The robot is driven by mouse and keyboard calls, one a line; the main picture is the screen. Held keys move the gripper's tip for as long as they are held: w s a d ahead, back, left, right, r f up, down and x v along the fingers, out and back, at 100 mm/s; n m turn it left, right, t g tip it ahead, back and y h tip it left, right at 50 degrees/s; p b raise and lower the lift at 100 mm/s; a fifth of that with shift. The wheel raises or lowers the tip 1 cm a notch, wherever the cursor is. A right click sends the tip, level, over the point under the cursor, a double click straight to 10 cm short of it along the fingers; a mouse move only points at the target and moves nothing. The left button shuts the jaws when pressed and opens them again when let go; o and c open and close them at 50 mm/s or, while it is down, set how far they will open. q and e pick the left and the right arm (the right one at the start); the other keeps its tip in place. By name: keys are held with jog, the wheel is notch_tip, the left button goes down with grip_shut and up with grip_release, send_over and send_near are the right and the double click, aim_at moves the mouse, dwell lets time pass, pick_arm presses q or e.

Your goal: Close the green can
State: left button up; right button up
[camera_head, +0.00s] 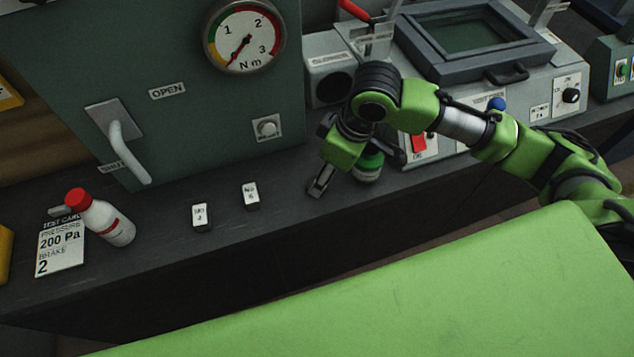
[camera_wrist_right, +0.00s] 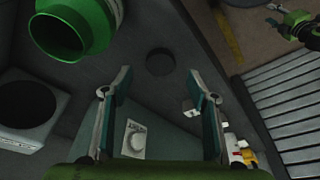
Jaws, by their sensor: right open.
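The green can (camera_head: 369,165) stands on the dark bench, with a pale lower part and partly hidden behind my right gripper (camera_head: 320,184). In the right wrist view the can (camera_wrist_right: 75,32) is at the upper left, its round green mouth open towards the camera. My right gripper (camera_wrist_right: 160,88) is open and empty, beside the can and apart from it. A dark round disc (camera_wrist_right: 160,62) lies beyond its fingertips; I cannot tell if it is a lid. What looks like my left gripper (camera_wrist_right: 283,18) shows small at the top right of the wrist view, its jaw state unclear.
A red-capped white bottle (camera_head: 103,219), a test card (camera_head: 61,249) and two small labelled blocks (camera_head: 200,217) (camera_head: 251,196) stand left on the bench.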

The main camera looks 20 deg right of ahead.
jog(key=x, duration=0.5)
jog(key=shift+p, duration=0.35)
jog(key=shift+r, duration=0.1)
jog(key=c, duration=0.8)
